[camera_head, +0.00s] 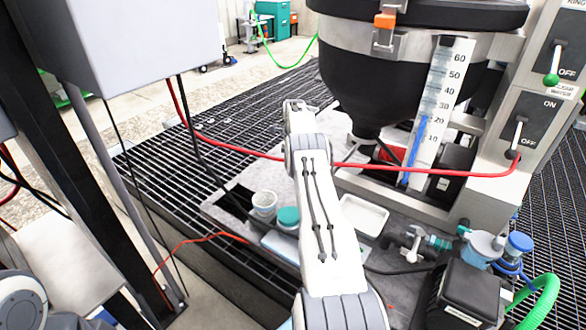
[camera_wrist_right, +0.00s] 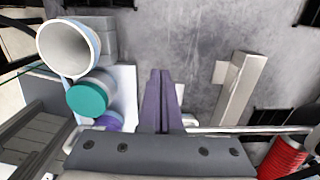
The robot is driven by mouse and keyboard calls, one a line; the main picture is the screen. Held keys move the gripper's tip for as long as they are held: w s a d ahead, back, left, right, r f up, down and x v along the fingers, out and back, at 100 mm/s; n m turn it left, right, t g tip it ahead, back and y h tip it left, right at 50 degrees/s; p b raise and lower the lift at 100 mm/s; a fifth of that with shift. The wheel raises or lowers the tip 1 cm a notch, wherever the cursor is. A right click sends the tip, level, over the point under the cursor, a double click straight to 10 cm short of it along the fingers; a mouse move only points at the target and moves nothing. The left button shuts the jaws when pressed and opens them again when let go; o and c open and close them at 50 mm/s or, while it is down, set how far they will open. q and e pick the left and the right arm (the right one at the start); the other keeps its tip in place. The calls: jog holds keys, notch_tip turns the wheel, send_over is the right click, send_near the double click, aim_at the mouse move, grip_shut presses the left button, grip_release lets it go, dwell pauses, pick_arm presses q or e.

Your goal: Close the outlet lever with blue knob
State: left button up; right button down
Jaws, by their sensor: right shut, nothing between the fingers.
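No lever with a clearly blue knob can be made out in either view. A blue-capped fitting (camera_head: 520,243) stands at the lower right in the head view, beside a pale blue-grey round part; whether it belongs to the outlet lever I cannot tell. The dark hopper (camera_head: 385,75) has its narrow bottom outlet partly hidden behind the hose and my arm. My right arm reaches up the middle of the head view, its gripper hidden there. In the wrist view my right gripper (camera_wrist_right: 160,74) is shut and empty, above the grey surface. My left gripper is not in view.
A white cup (camera_head: 264,204), a teal-lidded jar (camera_head: 288,215) and a white tray (camera_head: 364,216) are near my right arm. A red hose (camera_head: 440,172) crosses the scene. A clear level gauge (camera_head: 440,95) and switch panels (camera_head: 530,122) stand right. A grey bar (camera_wrist_right: 240,88) lies right of the gripper.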

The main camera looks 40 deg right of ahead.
jog(key=shift+s+f, duration=0.3)
jog(key=shift+f, duration=0.1)
notch_tip(320, 180, up, 11)
jog(key=shift+r, duration=0.1)
dwell(0.6)
